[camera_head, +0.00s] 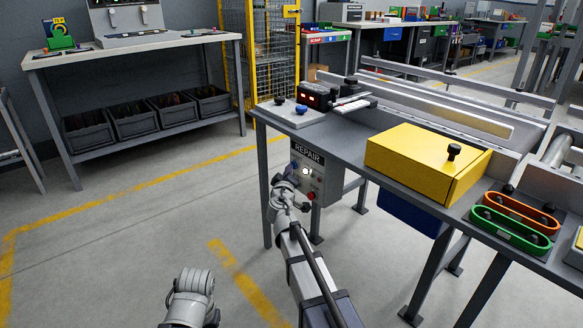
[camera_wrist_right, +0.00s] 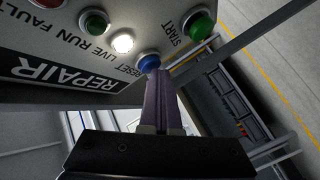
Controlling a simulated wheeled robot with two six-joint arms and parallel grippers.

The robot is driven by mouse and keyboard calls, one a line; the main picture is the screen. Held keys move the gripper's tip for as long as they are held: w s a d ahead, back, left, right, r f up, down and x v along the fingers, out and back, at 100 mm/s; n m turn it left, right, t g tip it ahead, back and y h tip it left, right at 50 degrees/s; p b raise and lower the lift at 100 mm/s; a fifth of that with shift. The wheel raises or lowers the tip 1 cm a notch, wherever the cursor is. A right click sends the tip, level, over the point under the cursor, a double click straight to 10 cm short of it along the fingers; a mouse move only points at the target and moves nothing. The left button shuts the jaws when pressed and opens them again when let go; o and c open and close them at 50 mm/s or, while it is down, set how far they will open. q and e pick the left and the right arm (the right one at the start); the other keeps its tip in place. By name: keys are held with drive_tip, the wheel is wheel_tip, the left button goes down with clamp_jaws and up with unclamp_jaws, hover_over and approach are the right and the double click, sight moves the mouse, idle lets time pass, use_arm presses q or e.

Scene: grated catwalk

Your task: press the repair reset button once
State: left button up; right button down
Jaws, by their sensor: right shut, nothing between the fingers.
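The repair panel (camera_head: 318,178) is a grey box below the left end of the workbench, with a REPAIR label. In the right wrist view the panel (camera_wrist_right: 60,55) shows upside down, close up. Its blue RESET button (camera_wrist_right: 148,62) sits between a lit white lamp (camera_wrist_right: 122,42) and the green START button (camera_wrist_right: 197,24). My right gripper (camera_wrist_right: 156,80) is shut and empty, its fingertips right at the blue button; I cannot tell whether they touch it. In the head view my right gripper (camera_head: 284,184) is at the panel's left side, and the blue button is hard to make out.
A green lamp (camera_wrist_right: 93,22) is beside the white one. The workbench (camera_head: 352,150) above holds a yellow box (camera_head: 415,158) and green and orange handles (camera_head: 510,229). Another table (camera_head: 140,48) with dark bins below stands at left. The floor between is clear.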

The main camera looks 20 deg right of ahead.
drive_tip(key=shift+s+a, duration=0.35)
drive_tip(key=shift+a, duration=0.5)
drive_tip(key=a, duration=0.1)
drive_tip(key=s+a, duration=0.1)
drive_tip(key=a, duration=0.2)
drive_tip(key=shift+s+a, duration=0.35)
idle(0.5)
drive_tip(key=s+a+f+g+y+p, duration=0.25)
drive_tip(key=s+a+g+p, duration=0.2)
drive_tip(key=s, duration=0.75)
drive_tip(key=s+a+f+m+g+y+p, duration=0.1)
drive_tip(key=s+a+f+g+p, duration=0.4)
drive_tip(key=s, duration=0.6)
drive_tip(key=s+a+f+g+y+p, duration=0.1)
drive_tip(key=s+a+f+g+y, duration=0.1)
drive_tip(key=s+a+g, duration=0.75)
drive_tip(key=s+d+r+t+p, duration=0.1)
drive_tip(key=d+r+p, duration=0.1)
drive_tip(key=r+p, duration=1.6)
drive_tip(key=s+d+r+t+p, duration=0.1)
drive_tip(key=r+t+p, duration=0.1)
drive_tip(key=r+p, duration=1.7)
drive_tip(key=shift+d+r+p, duration=0.25)
drive_tip(key=shift+d+p, duration=0.1)
drive_tip(key=shift+p, duration=0.05)
